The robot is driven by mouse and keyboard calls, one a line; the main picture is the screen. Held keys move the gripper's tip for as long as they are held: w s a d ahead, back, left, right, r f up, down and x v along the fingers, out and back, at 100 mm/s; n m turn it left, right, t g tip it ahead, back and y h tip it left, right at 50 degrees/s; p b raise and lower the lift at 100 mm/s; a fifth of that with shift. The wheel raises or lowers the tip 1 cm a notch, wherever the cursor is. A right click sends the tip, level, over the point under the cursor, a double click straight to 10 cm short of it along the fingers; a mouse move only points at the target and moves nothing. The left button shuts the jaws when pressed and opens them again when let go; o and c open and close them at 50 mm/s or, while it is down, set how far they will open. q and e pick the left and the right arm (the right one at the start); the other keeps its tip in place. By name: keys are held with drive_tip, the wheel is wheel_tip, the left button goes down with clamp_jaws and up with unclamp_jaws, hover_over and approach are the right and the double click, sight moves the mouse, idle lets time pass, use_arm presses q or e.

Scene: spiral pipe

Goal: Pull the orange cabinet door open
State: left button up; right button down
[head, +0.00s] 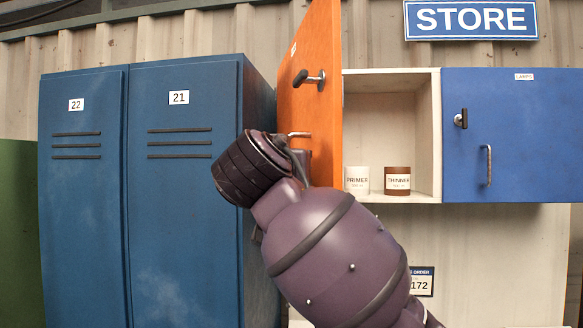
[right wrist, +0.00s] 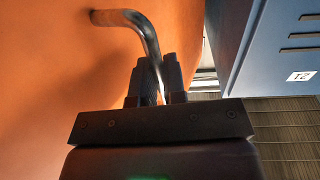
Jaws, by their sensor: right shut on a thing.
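The orange cabinet door (head: 318,50) stands swung well out from the wall cabinet (head: 392,72), seen at a steep angle, with the inside of the cabinet showing. A black latch knob (head: 302,77) sits on it above a bent metal handle (head: 300,134). In the right wrist view the orange door (right wrist: 60,80) fills the left side, and the metal handle (right wrist: 135,20) runs down between the fingers of my right gripper (right wrist: 158,75), which is shut on it. In the head view my purple right arm mostly hides this gripper. My left gripper is not in view.
Blue lockers 22 (head: 82,200) and 21 (head: 180,220) stand left of the door, close to my wrist. A PRIMER can (head: 357,181) and a THINNER can (head: 397,182) stand inside the cabinet. A blue door (head: 520,130) is shut at right.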

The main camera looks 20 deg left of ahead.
drive_tip(key=c, duration=1.2)
unclamp_jaws()
drive_tip(key=shift+w, duration=0.1)
drive_tip(key=shift+s+d+b, duration=0.2)
drive_tip(key=shift+s+b, duration=0.9)
drive_tip(key=shift+s, duration=4.35)
drive_tip(key=shift+c, duration=0.4)
